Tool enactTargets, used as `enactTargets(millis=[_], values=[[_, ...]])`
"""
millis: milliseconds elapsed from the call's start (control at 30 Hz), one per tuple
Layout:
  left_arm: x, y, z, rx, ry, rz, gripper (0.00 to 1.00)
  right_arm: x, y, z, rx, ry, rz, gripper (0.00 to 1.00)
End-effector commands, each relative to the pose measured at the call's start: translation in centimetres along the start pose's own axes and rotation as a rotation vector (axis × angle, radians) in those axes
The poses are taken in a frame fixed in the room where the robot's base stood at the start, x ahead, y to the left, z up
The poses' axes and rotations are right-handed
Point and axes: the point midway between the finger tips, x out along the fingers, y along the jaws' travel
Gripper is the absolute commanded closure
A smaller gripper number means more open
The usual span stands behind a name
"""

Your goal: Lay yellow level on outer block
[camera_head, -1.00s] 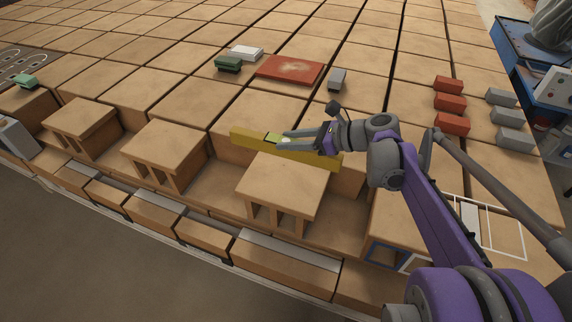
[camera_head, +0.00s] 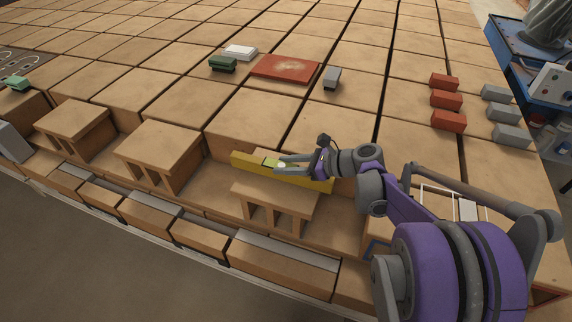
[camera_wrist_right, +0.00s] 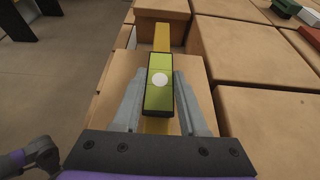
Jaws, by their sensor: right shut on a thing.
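The yellow level (camera_head: 250,164) is a long bar with a green vial section, held about level over the back part of a hollow block's top (camera_head: 262,194). I cannot tell whether it touches that block, which stands at the outer edge of the layout. My right gripper (camera_head: 283,166) is shut on the level around its middle. In the right wrist view, the level (camera_wrist_right: 162,38) runs away between the fingers of the right gripper (camera_wrist_right: 160,82), with the block top (camera_wrist_right: 119,72) beneath. My left gripper is not in view.
Other hollow blocks (camera_head: 160,144) stand to the left along the front edge. Red bricks (camera_head: 447,100) and grey bricks (camera_head: 503,112) stand at right.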

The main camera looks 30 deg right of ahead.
Motion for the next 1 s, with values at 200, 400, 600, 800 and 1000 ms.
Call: enactTargets(millis=[200, 400, 600, 800, 1000], values=[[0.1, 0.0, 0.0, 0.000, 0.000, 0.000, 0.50, 0.0, 0.0, -0.1, 0.000, 0.000, 0.000, 0.45], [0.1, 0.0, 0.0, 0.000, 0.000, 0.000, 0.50, 0.0, 0.0, -0.1, 0.000, 0.000, 0.000, 0.28], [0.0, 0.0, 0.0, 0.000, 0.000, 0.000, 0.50, 0.0, 0.0, 0.0, 0.000, 0.000, 0.000, 0.28], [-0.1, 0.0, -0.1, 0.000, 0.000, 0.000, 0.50, -2.1, -0.1, 0.0, 0.002, 0.001, -0.005, 0.28], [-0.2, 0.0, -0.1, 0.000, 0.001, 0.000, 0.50, -6.5, -0.1, 0.0, 0.002, 0.001, -0.006, 0.28]])
